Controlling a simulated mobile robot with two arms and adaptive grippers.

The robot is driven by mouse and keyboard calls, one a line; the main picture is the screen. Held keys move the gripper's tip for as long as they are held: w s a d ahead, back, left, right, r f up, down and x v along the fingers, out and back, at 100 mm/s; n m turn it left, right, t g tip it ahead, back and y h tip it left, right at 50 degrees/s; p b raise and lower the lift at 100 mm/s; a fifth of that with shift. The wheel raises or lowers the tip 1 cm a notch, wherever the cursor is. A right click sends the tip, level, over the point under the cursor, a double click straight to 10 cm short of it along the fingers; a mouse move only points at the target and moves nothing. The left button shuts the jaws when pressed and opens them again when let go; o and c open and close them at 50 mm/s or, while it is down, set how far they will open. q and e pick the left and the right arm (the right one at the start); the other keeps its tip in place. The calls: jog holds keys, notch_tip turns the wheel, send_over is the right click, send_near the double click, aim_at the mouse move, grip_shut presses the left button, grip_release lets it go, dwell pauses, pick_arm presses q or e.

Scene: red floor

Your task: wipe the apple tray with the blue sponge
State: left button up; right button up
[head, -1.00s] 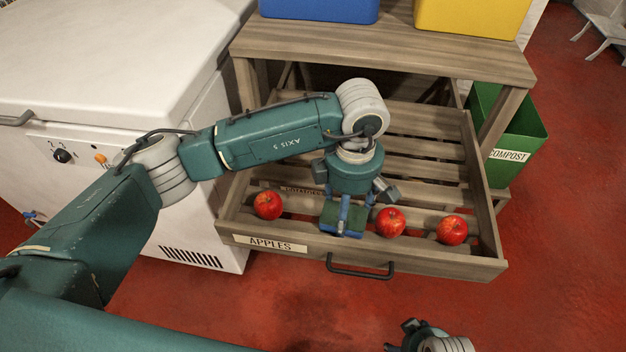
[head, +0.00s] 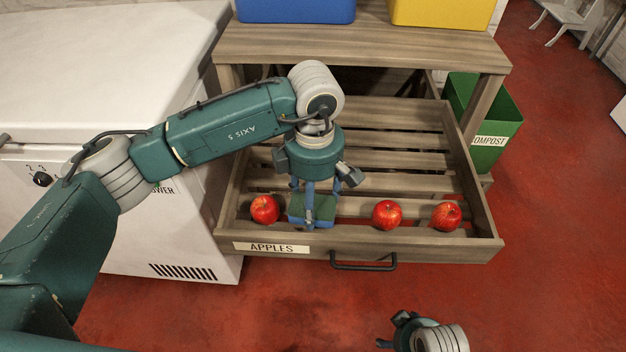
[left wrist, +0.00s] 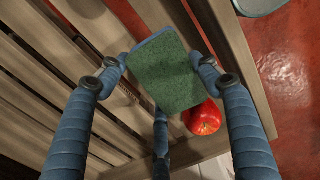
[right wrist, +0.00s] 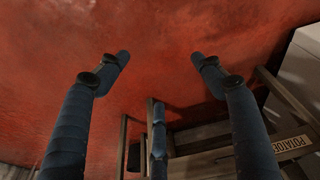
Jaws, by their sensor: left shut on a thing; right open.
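The apple tray (head: 345,246) is a slatted wooden drawer labelled APPLES, pulled open from the wooden stand. Three red apples lie in its front part: one at the left (head: 265,209), one right of the middle (head: 387,214) and one at the right (head: 446,215). My left gripper (head: 311,212) is shut on the sponge (head: 318,208), blue with a green face, between the left and middle apples. In the left wrist view the sponge (left wrist: 168,72) sits between the fingers, beside an apple (left wrist: 203,118). Contact with the slats is unclear. My right gripper (right wrist: 163,60) is open and empty over the red floor.
A white chest (head: 150,240) stands left of the drawer. A green compost bin (head: 490,120) stands at the right. A blue bin (head: 295,10) and a yellow bin (head: 440,12) sit on the stand's top (head: 360,45). The floor in front is clear.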

pick_arm(q)
jog(key=shift+a+r+p, duration=0.1)
jog(key=shift+r+p, duration=0.55)
jog(key=shift+r, duration=0.8)
jog(key=shift+r+p, duration=0.65)
jog(key=shift+r, duration=0.8)
pick_arm(e)
jog(key=s+f, duration=0.4)
jog(key=f, duration=0.5)
jog(key=shift+d+g, duration=0.3)
